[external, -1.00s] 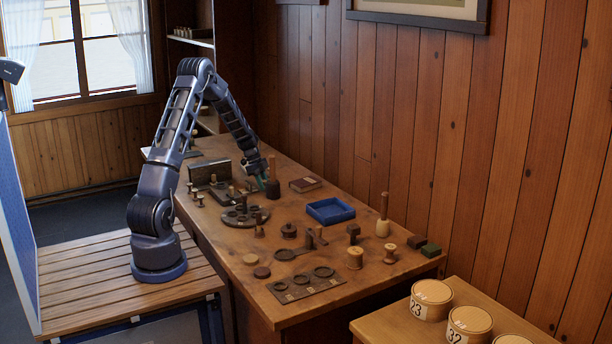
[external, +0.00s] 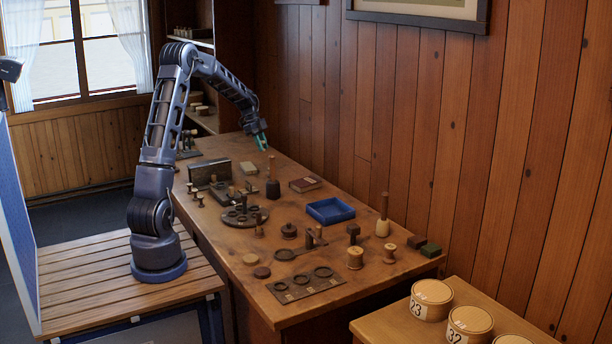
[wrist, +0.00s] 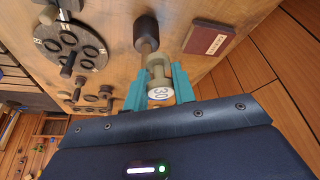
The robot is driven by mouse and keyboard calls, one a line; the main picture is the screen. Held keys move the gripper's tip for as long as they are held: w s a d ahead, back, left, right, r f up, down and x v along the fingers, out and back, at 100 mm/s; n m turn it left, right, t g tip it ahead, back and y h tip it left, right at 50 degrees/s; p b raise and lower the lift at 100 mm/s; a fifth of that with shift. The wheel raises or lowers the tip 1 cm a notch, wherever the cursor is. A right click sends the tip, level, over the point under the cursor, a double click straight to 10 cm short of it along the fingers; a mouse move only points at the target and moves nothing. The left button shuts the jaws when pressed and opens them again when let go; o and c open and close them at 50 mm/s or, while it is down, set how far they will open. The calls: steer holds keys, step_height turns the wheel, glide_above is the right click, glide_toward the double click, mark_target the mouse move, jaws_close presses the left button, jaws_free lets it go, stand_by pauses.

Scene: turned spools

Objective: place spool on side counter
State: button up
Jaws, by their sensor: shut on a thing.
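My gripper (external: 261,143) is raised above the far part of the workbench. In the wrist view its teal fingers (wrist: 160,86) are shut on a pale turned spool (wrist: 157,72), with a white end label reading "30" facing the camera. The spool is too small to make out in the external view. Other pale spools (external: 355,258) (external: 390,252) stand at the workbench's near right end. A wooden counter (external: 376,330) at the lower right, apart from the bench, carries round boxes; I cannot tell whether it is the side counter.
The workbench (external: 215,260) is crowded with a dark mallet (external: 272,188), a red book (external: 304,184), a blue tray (external: 330,211), a round holed plate (external: 245,216) and a flat holed plate (external: 307,285). Round lidded boxes (external: 431,299) stand on the lower-right counter. A plank wall (external: 440,130) runs behind.

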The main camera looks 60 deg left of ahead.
steer(key=shift+r, duration=0.25)
step_height(320, 180, up, 5)
steer(key=shift+f, duration=0.1)
steer(key=w+d+m, duration=0.1)
steer(key=w+d, duration=0.4)
steer(key=d, duration=0.6)
steer(key=w+d, duration=0.5)
steer(key=d, duration=0.6)
steer(key=w+d+m, duration=0.1)
steer(key=w+d, duration=0.4)
steer(key=d, duration=0.6)
steer(key=d+g, duration=0.1)
steer(key=d, duration=2.7)
steer(key=m, duration=0.2)
glide_above(400, 327)
steer(key=a, duration=0.2)
steer(key=shift+g+h, duration=0.3)
steer(key=shift+h, duration=0.1)
steer(key=f, duration=3)
steer(key=shift+d+f, duration=0.2)
steer(key=shift+f, duration=0.15)
steer(key=shift+f, duration=0.15)
